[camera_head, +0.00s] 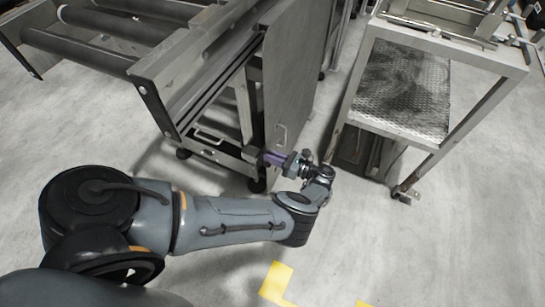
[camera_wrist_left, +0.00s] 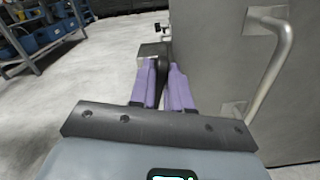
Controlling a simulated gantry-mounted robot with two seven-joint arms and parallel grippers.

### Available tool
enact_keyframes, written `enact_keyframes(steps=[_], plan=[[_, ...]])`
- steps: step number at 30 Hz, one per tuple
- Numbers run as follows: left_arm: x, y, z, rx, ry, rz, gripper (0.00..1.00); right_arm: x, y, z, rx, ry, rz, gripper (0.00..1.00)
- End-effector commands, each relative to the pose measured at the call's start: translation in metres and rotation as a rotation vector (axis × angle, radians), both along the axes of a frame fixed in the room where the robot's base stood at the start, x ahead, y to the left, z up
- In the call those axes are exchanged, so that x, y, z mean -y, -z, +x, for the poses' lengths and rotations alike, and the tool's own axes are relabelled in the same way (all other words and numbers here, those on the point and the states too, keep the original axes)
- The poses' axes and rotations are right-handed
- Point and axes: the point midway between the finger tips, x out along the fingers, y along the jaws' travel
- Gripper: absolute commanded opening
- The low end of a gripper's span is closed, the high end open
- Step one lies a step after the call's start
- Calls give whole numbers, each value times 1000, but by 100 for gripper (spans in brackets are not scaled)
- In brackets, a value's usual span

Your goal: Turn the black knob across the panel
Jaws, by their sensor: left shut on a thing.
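My left gripper (camera_head: 264,157) reaches the lower front corner of a grey metal panel (camera_head: 296,65). Its purple fingers (camera_wrist_left: 164,80) are shut on the black knob (camera_wrist_left: 161,72), which shows as a narrow dark strip between them in the left wrist view. A small grey block (camera_wrist_left: 152,49) sits just beyond the fingertips, by the panel's edge. In the head view the fingers mostly hide the knob. The panel fills the right of the wrist view. My right gripper is in neither view.
A bar handle (camera_wrist_left: 270,70) sticks out from the panel right of the fingers. A roller conveyor frame (camera_head: 160,70) stands at upper left, and a metal cart (camera_head: 405,90) at right. Blue bins (camera_wrist_left: 38,38) sit on a far rack. The floor in front is clear.

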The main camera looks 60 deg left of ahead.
Motion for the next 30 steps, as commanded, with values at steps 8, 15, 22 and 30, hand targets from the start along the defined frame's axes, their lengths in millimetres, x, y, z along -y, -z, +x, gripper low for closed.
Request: enact_keyframes(steps=[8, 15, 22, 30], plan=[[-3, 2, 4, -212, 0, -154, 0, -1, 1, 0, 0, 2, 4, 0], [-5, 5, 6, -398, -1, -287, 0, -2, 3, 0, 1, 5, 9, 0], [-6, 8, 8, -576, 0, -414, 0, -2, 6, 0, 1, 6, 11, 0], [-7, 13, 10, -779, 0, -560, 0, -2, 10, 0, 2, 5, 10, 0]])
